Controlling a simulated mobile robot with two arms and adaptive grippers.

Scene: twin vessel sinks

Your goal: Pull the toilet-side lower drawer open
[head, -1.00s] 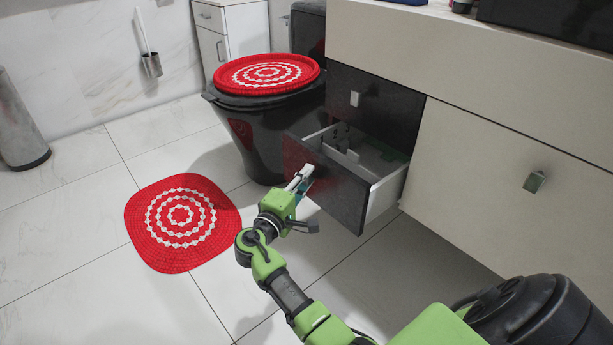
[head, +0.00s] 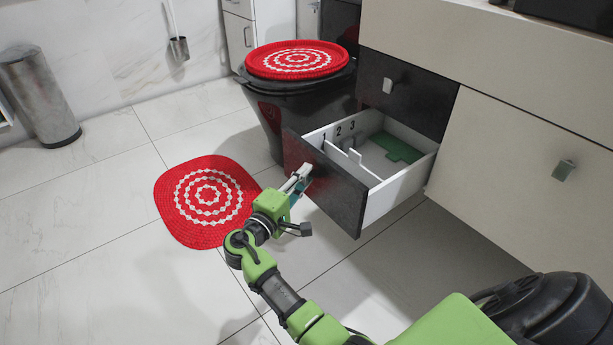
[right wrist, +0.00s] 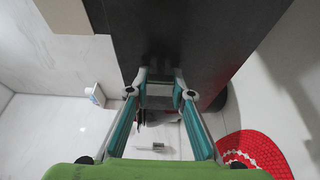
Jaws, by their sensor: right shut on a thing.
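The lower drawer (head: 325,187) beside the black toilet stands well open, its dark front pulled out from the cabinet. Its white inside shows the numbers 1, 2 and 3, low dividers and a green piece (head: 398,147). My right gripper (head: 303,175) is at the drawer's dark front and shut on its handle, which the fingers mostly hide. In the right wrist view the fingers (right wrist: 160,82) close in against the dark drawer front (right wrist: 180,35). My left gripper is not in view.
The black toilet (head: 270,110) with a red and white lid cover (head: 300,60) stands close behind the drawer. A red rug (head: 207,200) lies on the tiled floor. The closed upper drawer (head: 405,95) is above. A metal bin (head: 40,95) stands at the left.

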